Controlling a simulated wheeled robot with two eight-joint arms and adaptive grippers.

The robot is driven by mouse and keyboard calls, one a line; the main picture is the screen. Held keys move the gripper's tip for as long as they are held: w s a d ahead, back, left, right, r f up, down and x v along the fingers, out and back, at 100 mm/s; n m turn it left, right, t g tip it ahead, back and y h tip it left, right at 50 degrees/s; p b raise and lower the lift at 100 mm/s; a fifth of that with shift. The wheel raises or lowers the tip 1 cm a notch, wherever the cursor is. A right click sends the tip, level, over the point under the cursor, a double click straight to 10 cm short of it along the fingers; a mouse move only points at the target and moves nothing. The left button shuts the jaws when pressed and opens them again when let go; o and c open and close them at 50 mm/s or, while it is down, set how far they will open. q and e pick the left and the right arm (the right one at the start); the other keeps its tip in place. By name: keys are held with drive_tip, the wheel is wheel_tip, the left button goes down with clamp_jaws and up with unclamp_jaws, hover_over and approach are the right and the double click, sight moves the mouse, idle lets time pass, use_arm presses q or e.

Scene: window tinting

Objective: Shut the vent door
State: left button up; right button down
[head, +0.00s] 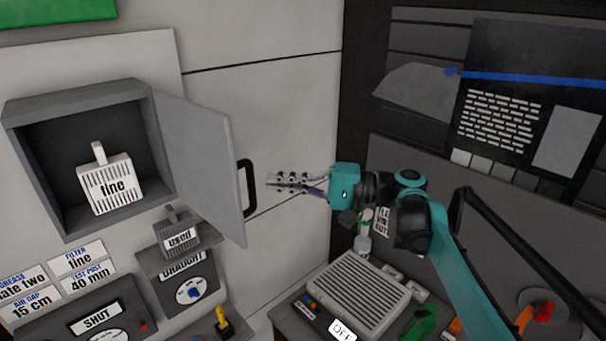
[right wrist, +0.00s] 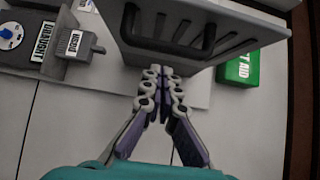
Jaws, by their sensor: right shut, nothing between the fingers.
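The grey vent door (head: 202,158) stands open, swung out on the right side of the vent box (head: 75,101). A black handle (head: 248,188) sits on its outer face, near the free edge. My right gripper (head: 272,183) is shut and empty, just right of the handle and apart from it in the head view. In the right wrist view the closed fingertips (right wrist: 162,73) point at the door (right wrist: 238,25), near its dark handle (right wrist: 168,45); whether they touch it there I cannot tell. A white filter marked "fine" (head: 111,184) stands inside the box. My left gripper is not in view.
A grey block marked "used" (head: 177,239) sits on a small shelf below the door, above the draught dial (head: 191,291). A grey ribbed unit (head: 362,292) stands below my right arm. A green first-aid box (right wrist: 252,64) shows in the wrist view. Bare wall lies behind the gripper.

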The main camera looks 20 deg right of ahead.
drive_tip(key=shift+s+a, duration=0.35)
drive_tip(key=shift+a, duration=0.45)
drive_tip(key=shift+w, duration=0.1)
